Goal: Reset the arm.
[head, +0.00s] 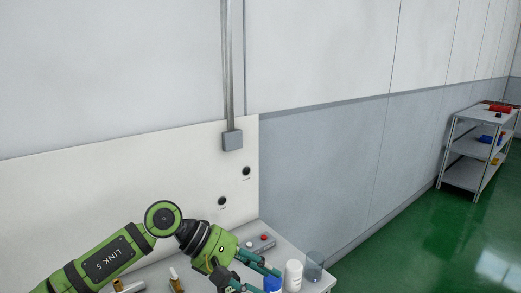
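My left arm (118,258), green and black, comes in from the lower left over a white bench. My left gripper (266,280), with teal fingers, is at the bottom of the head view, with its two fingers spread apart. Nothing is visible held between them, though the lower finger is partly cut off by the picture edge. A blue object (273,286) shows right by the fingertips; whether they touch I cannot tell. My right gripper is not in view.
On the bench (262,229) stand a white bottle (293,275), a clear cup (314,265) and a grey box with a red button (264,238). Small bottles (175,280) are below the arm. A white panel (120,180) rises behind. A shelf cart (462,175) stands far right on open green floor.

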